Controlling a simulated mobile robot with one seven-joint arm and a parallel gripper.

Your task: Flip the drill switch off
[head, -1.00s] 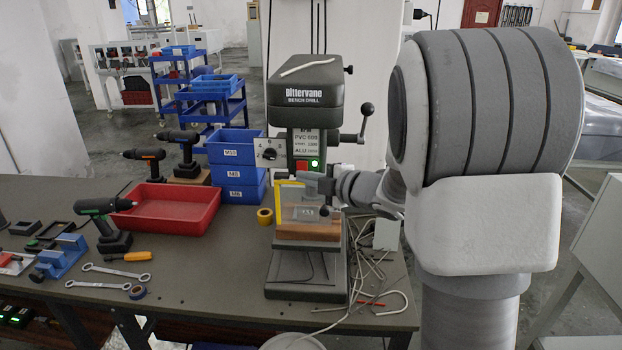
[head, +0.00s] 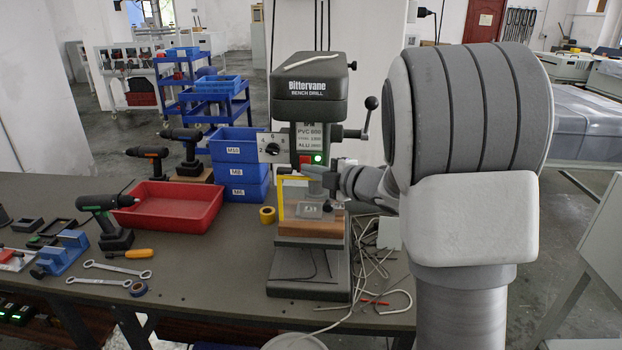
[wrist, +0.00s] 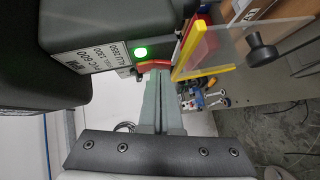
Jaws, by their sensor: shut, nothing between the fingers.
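The bench drill (head: 308,90) stands on the table with its front panel facing me. Its green light (head: 317,159) is lit and also shows bright in the wrist view (wrist: 141,52). My gripper (head: 306,169) is shut and empty, just in front of the panel below the light. In the wrist view its fingertips (wrist: 159,73) are right at the red switch; I cannot tell whether they touch it.
A clear guard with a yellow edge (wrist: 210,48) sits close beside my fingers. A workpiece in a vise (head: 311,210) lies below. A red tray (head: 168,207), blue bins (head: 239,165) and cordless drills stand to the left. Loose cables lie right of the drill base.

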